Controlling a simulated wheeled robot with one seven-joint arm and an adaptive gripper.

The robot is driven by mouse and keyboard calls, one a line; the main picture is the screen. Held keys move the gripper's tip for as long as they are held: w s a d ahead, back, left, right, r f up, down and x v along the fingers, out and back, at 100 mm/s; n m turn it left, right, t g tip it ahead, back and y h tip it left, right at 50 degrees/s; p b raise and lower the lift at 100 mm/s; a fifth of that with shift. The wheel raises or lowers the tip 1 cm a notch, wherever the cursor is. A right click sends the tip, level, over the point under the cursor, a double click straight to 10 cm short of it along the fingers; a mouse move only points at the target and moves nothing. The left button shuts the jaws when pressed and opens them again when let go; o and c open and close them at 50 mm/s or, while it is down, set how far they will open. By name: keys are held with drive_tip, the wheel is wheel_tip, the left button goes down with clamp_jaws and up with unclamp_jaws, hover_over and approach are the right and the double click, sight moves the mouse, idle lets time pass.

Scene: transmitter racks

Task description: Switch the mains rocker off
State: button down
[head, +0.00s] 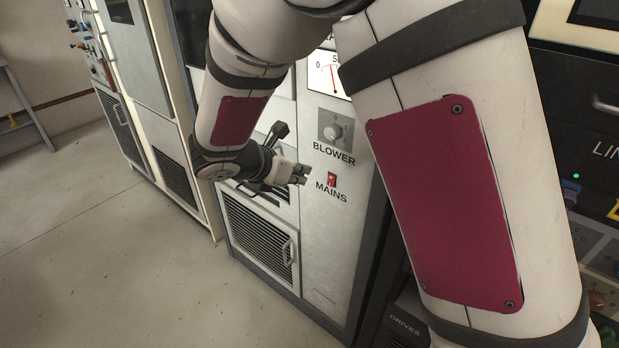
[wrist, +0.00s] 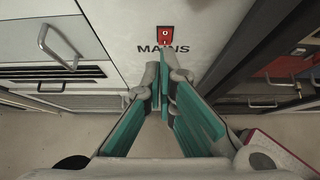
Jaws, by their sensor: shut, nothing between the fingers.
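The mains rocker (head: 332,180) is a small red switch on the pale rack panel, above the printed word MAINS. In the wrist view the red rocker (wrist: 165,37) shows at top centre, straight beyond the fingers, with a white mark on it. My gripper (head: 300,175) is shut and empty, just left of the rocker in the head view. In the wrist view my gripper (wrist: 163,65) has its fingertips together close to the MAINS label. I cannot tell whether they touch the panel.
The blower knob (head: 335,132) sits above the rocker, with a meter (head: 327,73) higher up. A vented panel with a handle (head: 287,250) is below left. A dark rack (head: 570,120) stands at right. The floor (head: 100,230) at left is clear.

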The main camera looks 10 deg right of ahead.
drive_tip(key=shift+r+v, duration=0.3)
drive_tip(key=shift+v, duration=1.35)
drive_tip(key=shift+w+d+r, duration=0.1)
drive_tip(key=shift+w+d, duration=0.05)
drive_tip(key=shift+d, duration=0.05)
